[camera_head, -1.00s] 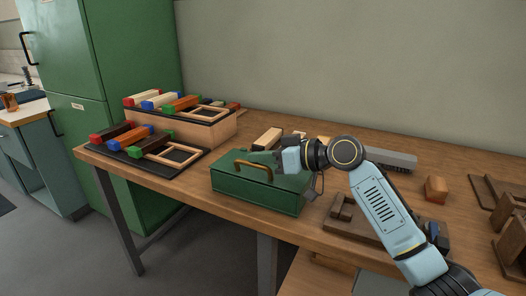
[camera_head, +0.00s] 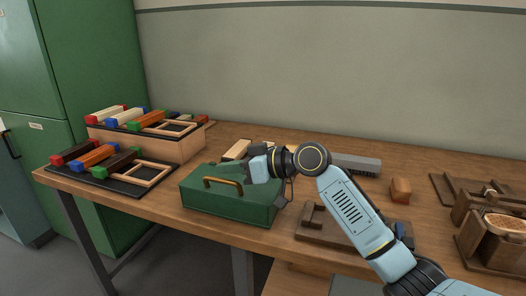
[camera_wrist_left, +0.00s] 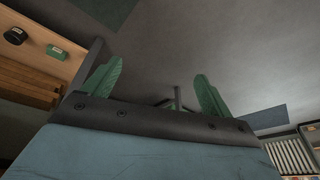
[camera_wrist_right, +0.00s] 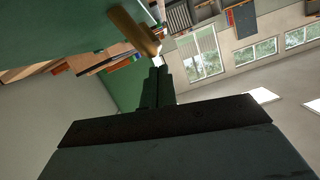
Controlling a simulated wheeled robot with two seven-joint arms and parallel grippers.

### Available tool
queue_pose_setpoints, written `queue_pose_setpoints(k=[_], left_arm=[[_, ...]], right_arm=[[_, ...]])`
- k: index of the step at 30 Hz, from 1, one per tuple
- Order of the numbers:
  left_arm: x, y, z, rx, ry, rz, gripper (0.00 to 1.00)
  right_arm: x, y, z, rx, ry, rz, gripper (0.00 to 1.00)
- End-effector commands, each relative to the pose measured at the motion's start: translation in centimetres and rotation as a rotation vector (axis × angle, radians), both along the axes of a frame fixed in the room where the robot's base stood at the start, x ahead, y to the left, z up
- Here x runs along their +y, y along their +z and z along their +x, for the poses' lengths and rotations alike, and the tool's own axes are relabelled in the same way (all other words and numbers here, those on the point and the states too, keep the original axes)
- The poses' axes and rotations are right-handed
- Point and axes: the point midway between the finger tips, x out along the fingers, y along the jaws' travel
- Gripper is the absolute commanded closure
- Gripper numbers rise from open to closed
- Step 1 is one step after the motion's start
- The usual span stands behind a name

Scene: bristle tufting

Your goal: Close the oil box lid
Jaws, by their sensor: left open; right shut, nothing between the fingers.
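The oil box (camera_head: 225,209) is a dark green box near the front edge of the wooden bench. Its lid (camera_head: 205,181) lies flat on top, with a curved tan handle (camera_head: 223,182); from here the lid looks down on the box. My right gripper (camera_head: 248,172) is shut and empty, at the right part of the lid, just right of the handle. In the right wrist view its fingers (camera_wrist_right: 158,85) are together, with the handle (camera_wrist_right: 135,30) and green lid surface close by. My left gripper (camera_wrist_left: 158,88) is open and empty, away from the box; the head view does not show it.
Racks of coloured blocks (camera_head: 150,147) stand left of the box on the bench (camera_head: 165,210). A wooden fixture (camera_head: 318,228) lies right of the box. A grey brush-like bar (camera_head: 358,163) and an orange-brown block (camera_head: 400,190) lie behind. More wooden jigs (camera_head: 490,215) stand far right.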

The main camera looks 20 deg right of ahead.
Motion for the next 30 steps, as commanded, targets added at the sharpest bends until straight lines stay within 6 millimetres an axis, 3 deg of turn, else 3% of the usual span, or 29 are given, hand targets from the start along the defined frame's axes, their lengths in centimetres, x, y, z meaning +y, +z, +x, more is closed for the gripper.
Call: queue_pose_setpoints(k=[10, 15, 22, 30], left_arm=[[1.8, -5.3, 0.3, 0.038, 0.000, 0.035, 0.15], [2.6, -7.3, 0.0, 0.049, 0.001, 0.047, 0.15], [3.4, -8.8, -0.3, 0.056, 0.001, 0.057, 0.15], [3.6, -9.4, -0.4, 0.058, 0.001, 0.061, 0.15]], right_arm=[[-0.5, 3.0, 0.3, 0.000, -0.003, 0.000, 1.00], [-3.9, 3.8, -2.3, 0.001, -0.006, -0.004, 1.00], [-7.0, 4.7, -4.8, 0.001, -0.004, -0.003, 1.00], [-8.2, 5.1, -5.7, 0.000, -0.002, -0.001, 1.00]])
